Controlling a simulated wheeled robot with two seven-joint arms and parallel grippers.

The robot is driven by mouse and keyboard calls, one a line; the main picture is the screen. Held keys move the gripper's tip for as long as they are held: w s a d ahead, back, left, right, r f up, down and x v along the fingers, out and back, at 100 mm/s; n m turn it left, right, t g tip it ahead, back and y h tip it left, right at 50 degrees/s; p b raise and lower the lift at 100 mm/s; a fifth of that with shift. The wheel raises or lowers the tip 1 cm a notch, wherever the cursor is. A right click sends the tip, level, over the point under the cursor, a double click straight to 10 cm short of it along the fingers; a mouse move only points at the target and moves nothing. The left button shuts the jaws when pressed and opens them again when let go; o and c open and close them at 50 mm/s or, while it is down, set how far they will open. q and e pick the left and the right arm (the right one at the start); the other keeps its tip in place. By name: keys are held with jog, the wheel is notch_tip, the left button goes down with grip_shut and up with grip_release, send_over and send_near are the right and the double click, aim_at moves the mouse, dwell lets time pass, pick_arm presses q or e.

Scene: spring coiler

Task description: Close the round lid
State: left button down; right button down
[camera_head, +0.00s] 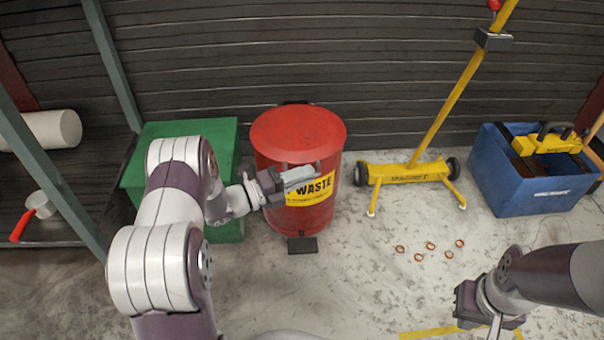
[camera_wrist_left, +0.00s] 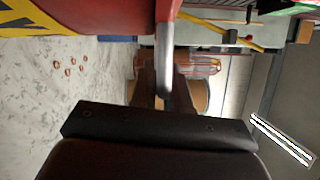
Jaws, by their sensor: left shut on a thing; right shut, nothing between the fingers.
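The round red lid (camera_head: 298,132) lies over the top of the red waste can (camera_head: 318,212), which has a yellow WASTE label. It looks about level; I cannot tell whether a small gap remains under it. My right gripper (camera_head: 468,305) is shut and empty, low at the right, away from the can.
A green box (camera_head: 190,130) stands close to the can's left. A black pedal (camera_head: 302,245) is at its foot. A yellow wheeled stand (camera_head: 410,174) and a blue bin (camera_head: 530,195) are at the right. Several copper rings (camera_head: 430,246) lie on the floor.

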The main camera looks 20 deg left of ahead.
pick_arm(q)
jog(key=shift+w+a, duration=0.1)
jog(key=shift+a, duration=0.05)
jog(key=c, duration=1.2)
grip_release()
jog(key=shift+w+f, duration=0.1)
jog(key=shift+f, duration=0.15)
jog(key=shift+r, duration=0.1)
jog(key=shift+s+a+r+p, duration=0.1)
jog(key=shift+s+a+p, duration=0.15)
jog(key=shift+p, duration=0.1)
jog(key=p+v, duration=0.6)
jog(key=v, duration=0.6)
